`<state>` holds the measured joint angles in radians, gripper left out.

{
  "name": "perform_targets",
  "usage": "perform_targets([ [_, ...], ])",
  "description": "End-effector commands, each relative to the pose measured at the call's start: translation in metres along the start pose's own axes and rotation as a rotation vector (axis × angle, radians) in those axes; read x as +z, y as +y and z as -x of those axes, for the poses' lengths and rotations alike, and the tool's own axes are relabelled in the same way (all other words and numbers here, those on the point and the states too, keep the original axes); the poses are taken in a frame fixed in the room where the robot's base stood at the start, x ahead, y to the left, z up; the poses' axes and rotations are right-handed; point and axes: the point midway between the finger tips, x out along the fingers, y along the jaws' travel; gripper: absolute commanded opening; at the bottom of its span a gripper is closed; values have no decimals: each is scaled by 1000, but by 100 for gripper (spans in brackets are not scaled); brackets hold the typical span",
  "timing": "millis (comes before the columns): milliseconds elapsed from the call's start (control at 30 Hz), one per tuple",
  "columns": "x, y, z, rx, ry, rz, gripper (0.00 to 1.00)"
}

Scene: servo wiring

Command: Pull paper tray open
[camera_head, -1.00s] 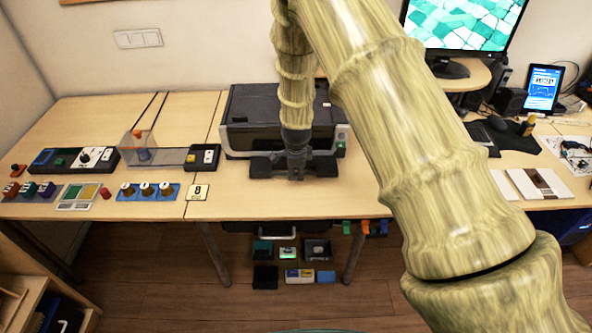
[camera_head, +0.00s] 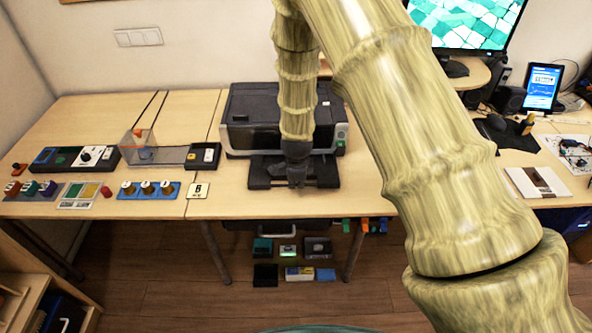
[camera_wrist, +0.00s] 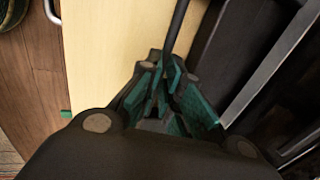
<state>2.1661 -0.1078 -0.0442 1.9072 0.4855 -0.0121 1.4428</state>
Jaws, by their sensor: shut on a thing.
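The paper tray (camera_head: 262,172) is a flat dark tray that sticks out from the front base of a black and grey printer (camera_head: 252,120) on the desk. My gripper (camera_head: 297,182) is at the tray's front edge, low over the desk. In the wrist view my gripper (camera_wrist: 172,88) has its green-padded fingers close together, with a thin dark bar (camera_wrist: 178,28) running out from between them. The bar looks like the tray's front edge or handle. My wrist and arm hide the tray's middle and the exact grip.
A strip of bare desk lies in front of the tray, up to the desk edge. A switch box (camera_head: 203,156) and a number card (camera_head: 198,190) stand to the left. Several small boxes sit on the floor below.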

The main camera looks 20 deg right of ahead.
Motion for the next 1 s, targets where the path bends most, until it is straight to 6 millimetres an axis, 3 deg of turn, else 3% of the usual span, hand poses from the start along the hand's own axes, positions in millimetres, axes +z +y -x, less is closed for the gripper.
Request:
perform_targets([
  [200, -1, 53, 13, 7, 0, -2, 0],
  [400, 0, 83, 21, 5, 0, -1, 0],
  [600, 0, 94, 24, 4, 0, 0, 0],
  [900, 0, 95, 24, 4, 0, 0, 0],
  [1000, 0, 95, 24, 4, 0, 0, 21],
])
